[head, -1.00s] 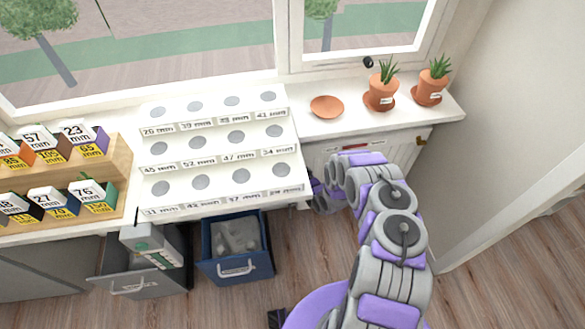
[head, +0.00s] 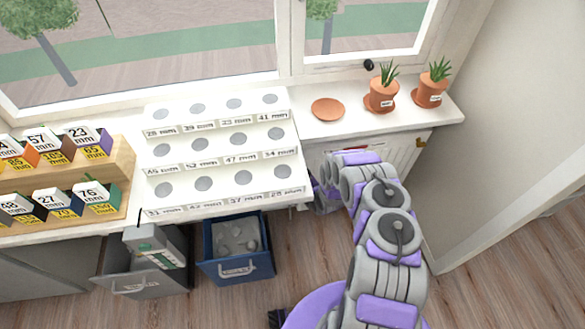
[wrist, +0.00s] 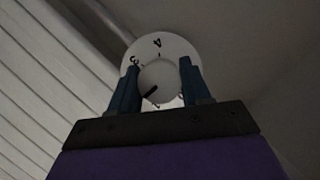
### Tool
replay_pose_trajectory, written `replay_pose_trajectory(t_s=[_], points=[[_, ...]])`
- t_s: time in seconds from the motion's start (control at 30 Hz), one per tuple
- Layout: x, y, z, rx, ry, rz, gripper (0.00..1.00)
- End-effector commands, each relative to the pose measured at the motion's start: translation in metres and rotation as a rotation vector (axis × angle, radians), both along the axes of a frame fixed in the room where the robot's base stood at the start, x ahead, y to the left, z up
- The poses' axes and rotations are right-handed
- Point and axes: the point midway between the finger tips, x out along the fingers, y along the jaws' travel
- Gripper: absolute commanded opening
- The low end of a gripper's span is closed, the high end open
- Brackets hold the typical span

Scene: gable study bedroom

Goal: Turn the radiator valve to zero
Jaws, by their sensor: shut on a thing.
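The radiator valve shows in the wrist view as a pale round knob (wrist: 159,82) in front of a white dial disc (wrist: 172,46). A 4 reads at the top of the disc and what looks like a 3 at its upper left; other marks are hidden or too small to read. A dark pointer line on the knob slants toward the lower left. My gripper (wrist: 160,68) is shut on the knob, one dark blue finger on each side. In the head view my arm reaches under the windowsill and hides the valve. The white radiator (head: 407,152) shows partly behind the arm.
The white sill (head: 350,122) above carries an orange saucer (head: 327,109) and two potted plants (head: 381,101) (head: 431,92). A white stepped rack (head: 222,155) stands left of the arm, above a blue bin (head: 236,252) and a grey bin (head: 140,276). A wall is at right.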

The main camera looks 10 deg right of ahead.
Motion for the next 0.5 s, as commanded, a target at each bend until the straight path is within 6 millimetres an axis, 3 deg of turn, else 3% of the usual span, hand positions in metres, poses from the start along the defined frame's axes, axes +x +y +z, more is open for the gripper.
replay_pose_trajectory(t_s=[0.17, 0.2, 0.27, 0.5], points=[[-0.0002, -0.0025, -0.0011, 0.0, 0.002, -0.004, 0.17], [-0.0002, -0.0026, -0.0012, 0.0, 0.002, -0.004, 0.49], [-0.0002, -0.0027, -0.0011, 0.001, 0.002, -0.005, 0.55], [-0.0002, -0.0014, -0.0005, 0.001, 0.001, -0.003, 0.56]])
